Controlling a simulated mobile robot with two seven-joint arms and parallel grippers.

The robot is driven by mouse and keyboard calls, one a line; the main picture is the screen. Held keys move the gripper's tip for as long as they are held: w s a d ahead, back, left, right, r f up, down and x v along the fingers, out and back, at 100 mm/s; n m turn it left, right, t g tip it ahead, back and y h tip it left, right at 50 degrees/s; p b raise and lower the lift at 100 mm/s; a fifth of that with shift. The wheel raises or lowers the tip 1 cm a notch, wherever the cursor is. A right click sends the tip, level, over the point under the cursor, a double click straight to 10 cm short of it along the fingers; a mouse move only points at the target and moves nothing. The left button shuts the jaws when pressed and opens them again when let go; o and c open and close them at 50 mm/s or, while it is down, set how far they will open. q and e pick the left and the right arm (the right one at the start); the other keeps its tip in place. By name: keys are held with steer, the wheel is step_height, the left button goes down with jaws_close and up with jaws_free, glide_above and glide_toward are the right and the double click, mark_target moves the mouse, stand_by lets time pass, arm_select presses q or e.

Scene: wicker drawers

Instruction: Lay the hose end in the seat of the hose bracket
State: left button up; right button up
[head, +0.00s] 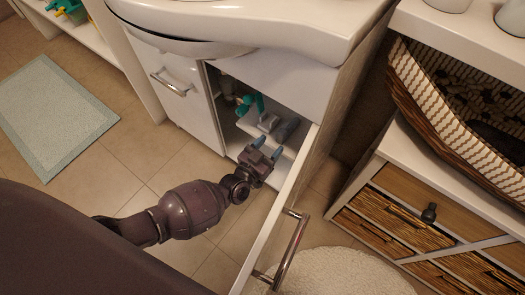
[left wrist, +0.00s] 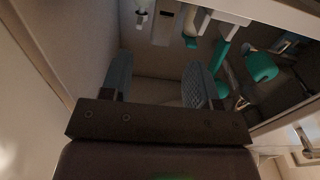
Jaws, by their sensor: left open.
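My left gripper (head: 268,149) is open, in the opening of the white cabinet under the washbasin. No object shows between its blue-grey fingers, which also show in the left wrist view (left wrist: 160,82). Teal parts (head: 250,103) stand inside the cabinet beyond the gripper, with grey and white pieces (head: 268,123) just in front of them. In the left wrist view a rounded teal piece (left wrist: 262,66) and a teal bar (left wrist: 218,58) are right of the fingers. I cannot tell which part is the hose end and which the bracket seat. My right gripper is not in view.
The open cabinet door (head: 272,222) with its metal handle (head: 290,250) stands right of my left arm. A closed door (head: 172,80) is left of the opening. A wicker drawer unit (head: 420,215) stands at right. A round rug (head: 340,273) lies on the floor.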

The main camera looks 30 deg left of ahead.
mark_target(280, 135)
arm_select(q)
steer(key=w, duration=0.3)
steer(key=w+d+b, duration=0.1)
steer(key=shift+w+f, duration=0.2)
steer(key=shift+w, duration=0.15)
steer(key=shift+w+r, duration=0.15)
steer(key=shift+w, duration=0.5)
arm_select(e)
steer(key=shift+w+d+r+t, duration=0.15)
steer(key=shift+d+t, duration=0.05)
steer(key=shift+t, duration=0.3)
arm_select(q)
steer(key=c, duration=1)
steer(key=shift+r+p, duration=1.95)
steer(key=shift+r, duration=0.95)
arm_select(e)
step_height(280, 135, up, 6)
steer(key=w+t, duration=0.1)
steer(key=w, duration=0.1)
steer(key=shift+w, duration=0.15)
arm_select(q)
steer(key=shift+f, duration=0.1)
